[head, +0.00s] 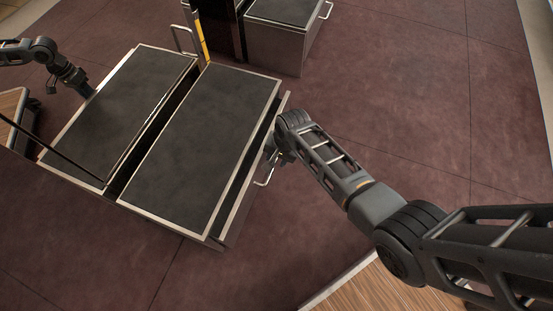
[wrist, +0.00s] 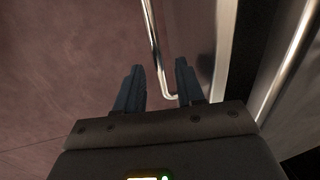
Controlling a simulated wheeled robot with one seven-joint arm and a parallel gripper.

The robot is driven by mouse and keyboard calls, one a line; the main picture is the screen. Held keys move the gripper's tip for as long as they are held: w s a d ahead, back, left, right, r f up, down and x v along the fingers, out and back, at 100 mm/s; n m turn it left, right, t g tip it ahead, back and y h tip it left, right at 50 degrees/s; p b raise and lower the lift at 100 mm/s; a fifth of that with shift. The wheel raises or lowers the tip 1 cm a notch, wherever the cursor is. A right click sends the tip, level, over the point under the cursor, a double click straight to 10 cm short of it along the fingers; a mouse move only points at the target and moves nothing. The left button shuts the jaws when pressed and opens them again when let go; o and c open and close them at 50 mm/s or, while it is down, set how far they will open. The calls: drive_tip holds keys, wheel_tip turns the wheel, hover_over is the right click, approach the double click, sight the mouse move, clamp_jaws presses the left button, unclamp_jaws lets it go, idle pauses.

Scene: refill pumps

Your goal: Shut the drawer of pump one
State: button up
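The pump cabinet (head: 205,135) lies low on the floor with dark top panels and pale metal edges. On its right side a drawer (head: 250,175) stands a little way out, with a dark gap between its front and the cabinet top. Its metal bar handle (head: 265,178) sticks out to the right, and it also shows in the wrist view (wrist: 157,50). My gripper (head: 275,152) is at the handle, partly hidden by my arm in the head view. In the wrist view my gripper (wrist: 160,82) is open, with the handle bar between the fingertips; contact cannot be told.
Another dark robot arm (head: 65,72) reaches to the cabinet's left side. A second cabinet with an open-looking box (head: 285,30) and handle stands at the back. A wooden surface (head: 365,290) is at the bottom. The reddish floor (head: 410,90) on the right is clear.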

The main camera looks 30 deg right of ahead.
drive_tip(key=shift+f, duration=0.15)
drive_tip(key=shift+c, duration=0.3)
clamp_jaws()
idle(0.3)
